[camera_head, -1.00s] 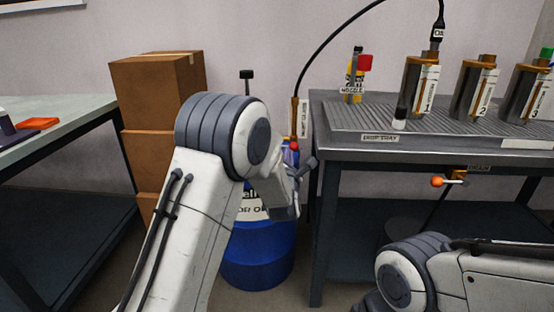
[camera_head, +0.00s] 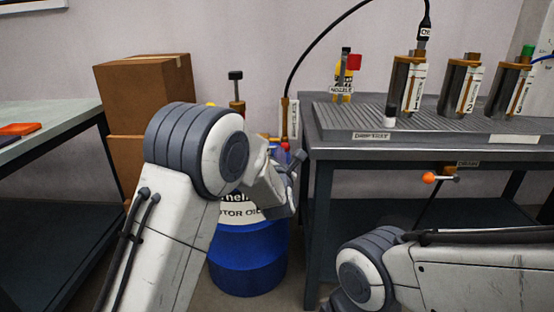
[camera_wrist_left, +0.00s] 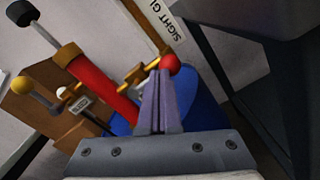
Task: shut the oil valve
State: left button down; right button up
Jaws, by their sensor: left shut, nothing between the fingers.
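The blue oil drum (camera_head: 245,260) stands on the floor left of the bench, partly hidden by my left arm. In the left wrist view, a brass valve with a red ball knob (camera_wrist_left: 170,63) sits beside the sight-glass label. My left gripper (camera_wrist_left: 156,75) is shut and empty, its tips close to the red knob; contact cannot be told. A red pump tube (camera_wrist_left: 100,85) with a black handle rises to the left. A yellow ball knob (camera_wrist_left: 22,86) is further left, near a small tag too blurred to read. My right gripper is out of view.
The bench (camera_head: 345,152) right of the drum carries a drip tray (camera_head: 400,124), a nozzle holder (camera_head: 343,80) and several numbered canisters. An orange ball knob (camera_head: 429,178) hangs below its edge. Cardboard boxes (camera_head: 145,95) stand behind left, and another table (camera_head: 60,118) is at far left.

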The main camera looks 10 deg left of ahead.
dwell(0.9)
pick_arm(q)
jog(key=s+a+f+b, duration=0.1)
jog(key=s+f, duration=0.1)
jog(key=s, duration=1.1)
jog(key=shift+b, duration=0.35)
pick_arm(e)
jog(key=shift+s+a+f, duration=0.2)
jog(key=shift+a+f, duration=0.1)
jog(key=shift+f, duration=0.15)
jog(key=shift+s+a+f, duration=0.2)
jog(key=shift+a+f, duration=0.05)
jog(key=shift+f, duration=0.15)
